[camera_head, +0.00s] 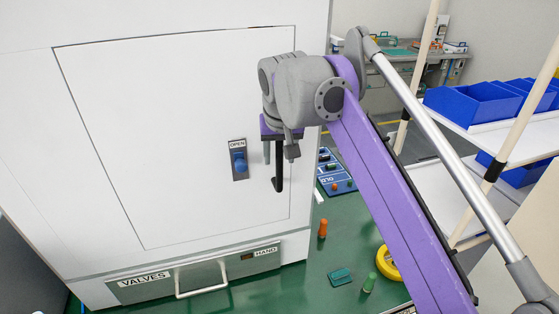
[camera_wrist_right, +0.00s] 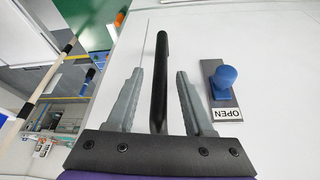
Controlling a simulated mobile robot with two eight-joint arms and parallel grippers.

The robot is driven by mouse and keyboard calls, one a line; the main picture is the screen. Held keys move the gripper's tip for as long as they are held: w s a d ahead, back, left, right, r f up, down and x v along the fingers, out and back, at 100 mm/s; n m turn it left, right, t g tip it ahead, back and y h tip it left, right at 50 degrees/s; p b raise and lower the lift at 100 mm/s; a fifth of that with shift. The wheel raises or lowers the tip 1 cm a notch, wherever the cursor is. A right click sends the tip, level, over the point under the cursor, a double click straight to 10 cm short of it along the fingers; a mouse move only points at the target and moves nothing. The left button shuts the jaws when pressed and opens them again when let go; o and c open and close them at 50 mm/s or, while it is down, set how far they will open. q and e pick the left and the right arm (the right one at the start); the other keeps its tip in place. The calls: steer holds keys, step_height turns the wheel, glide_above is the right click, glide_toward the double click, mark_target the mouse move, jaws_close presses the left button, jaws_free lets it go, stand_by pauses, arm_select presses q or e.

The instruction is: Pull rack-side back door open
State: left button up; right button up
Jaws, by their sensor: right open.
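The white back door (camera_head: 150,140) is a large panel outlined by a thin seam on the white cabinet, and it looks shut. A black vertical bar handle (camera_head: 279,182) is near the door's right edge. My right gripper (camera_head: 280,157) is at the handle, its purple arm coming in from the lower right. In the right wrist view, the two grey fingers (camera_wrist_right: 159,76) are apart, with the black handle (camera_wrist_right: 160,55) between them and a gap on each side. The gripper covers the handle's upper part in the head view. My left gripper is not in view.
A plate marked OPEN with a blue knob (camera_head: 239,162) is left of the handle. Below the door is a VALVES drawer (camera_head: 150,287) with a pale handle. Yellow tape (camera_head: 387,262) and small parts lie on the green surface. Shelves with blue bins (camera_head: 473,103) stand right.

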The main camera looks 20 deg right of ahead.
steer(key=shift+w+f, duration=0.2)
steer(key=shift+f, duration=0.35)
